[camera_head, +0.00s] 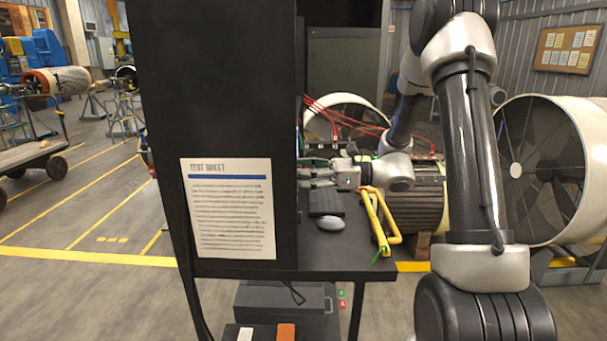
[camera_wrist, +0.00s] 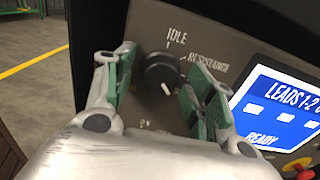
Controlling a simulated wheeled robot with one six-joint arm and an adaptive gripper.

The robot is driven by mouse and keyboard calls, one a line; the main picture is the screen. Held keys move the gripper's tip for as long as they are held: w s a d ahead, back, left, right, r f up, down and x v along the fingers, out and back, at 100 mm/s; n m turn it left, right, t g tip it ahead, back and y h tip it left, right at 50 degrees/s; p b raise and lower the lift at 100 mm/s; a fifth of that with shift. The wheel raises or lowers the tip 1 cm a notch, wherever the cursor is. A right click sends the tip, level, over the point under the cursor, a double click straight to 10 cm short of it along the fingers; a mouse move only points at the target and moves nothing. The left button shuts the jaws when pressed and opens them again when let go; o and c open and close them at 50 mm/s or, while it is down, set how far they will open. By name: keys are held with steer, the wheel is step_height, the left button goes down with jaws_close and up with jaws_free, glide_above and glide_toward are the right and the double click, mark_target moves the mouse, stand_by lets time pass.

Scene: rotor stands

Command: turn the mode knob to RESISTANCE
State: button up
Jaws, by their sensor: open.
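The mode knob (camera_wrist: 160,72) is round and black, on a dark panel in the wrist view. A short white mark shows on its lower front edge, away from the IDLE label (camera_wrist: 177,37) above and the RESISTANCE label (camera_wrist: 207,66) at the upper right. Another label, partly hidden, is below. My gripper (camera_wrist: 163,65) is open, its green-padded fingers on either side of the knob; I cannot tell whether they touch it. In the head view my gripper (camera_head: 318,178) reaches the cabinet's working side, where the knob is hidden.
A lit screen (camera_wrist: 280,108) reading LEADS 1-2 and READY is right of the knob, with a red button (camera_wrist: 303,170) below.

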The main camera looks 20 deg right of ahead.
steer(key=c, duration=1)
steer(key=shift+n, duration=0.3)
steer(key=shift+c, duration=0.2)
steer(key=shift+w+n, duration=0.1)
steer(key=shift+n, duration=8.4)
